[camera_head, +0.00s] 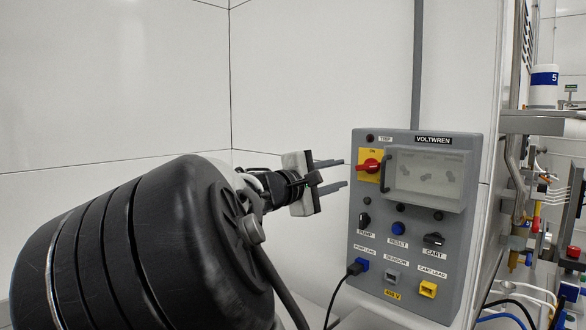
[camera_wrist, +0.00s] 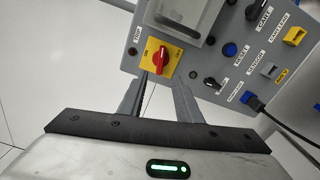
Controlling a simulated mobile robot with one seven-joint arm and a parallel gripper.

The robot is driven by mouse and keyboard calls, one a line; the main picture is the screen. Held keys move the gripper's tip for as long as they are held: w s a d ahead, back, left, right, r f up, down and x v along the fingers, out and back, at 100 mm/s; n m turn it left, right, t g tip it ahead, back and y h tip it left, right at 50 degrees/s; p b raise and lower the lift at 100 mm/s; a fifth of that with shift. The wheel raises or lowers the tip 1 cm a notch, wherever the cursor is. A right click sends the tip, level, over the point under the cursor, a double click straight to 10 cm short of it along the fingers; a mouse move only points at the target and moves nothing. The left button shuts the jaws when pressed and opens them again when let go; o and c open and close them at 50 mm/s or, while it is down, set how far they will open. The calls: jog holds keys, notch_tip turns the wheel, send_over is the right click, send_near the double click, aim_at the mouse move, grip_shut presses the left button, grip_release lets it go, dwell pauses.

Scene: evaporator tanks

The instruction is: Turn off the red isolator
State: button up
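The red isolator (camera_head: 369,166) is a red rotary handle on a yellow plate, at the upper left of the grey VOLTWREN panel (camera_head: 386,240). In the wrist view the isolator (camera_wrist: 160,58) shows ON and OFF marks on opposite sides of its plate. Its handle lies roughly crosswise between them; which mark it points to I cannot tell. My gripper (camera_head: 345,173) is open and empty, left of the panel, its fingers pointing at the isolator. In the wrist view the fingertips of my gripper (camera_wrist: 159,76) lie just below the handle, with no clear contact.
A clear hinged cover with a handle (camera_head: 426,179) is right of the isolator. Below are the PUMP knob (camera_head: 364,219), blue RESET button (camera_head: 398,229) and CART knob (camera_head: 433,239). A black cable (camera_head: 342,292) hangs from a blue plug. Pipes stand right; the wall left is bare.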

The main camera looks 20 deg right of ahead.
aim_at(366, 167)
jog(key=p+x, duration=0.1)
jog(key=x, duration=1.1)
jog(key=shift+w+d+p, duration=0.15)
jog(key=shift+d+p, duration=0.1)
jog(key=shift+p, duration=0.15)
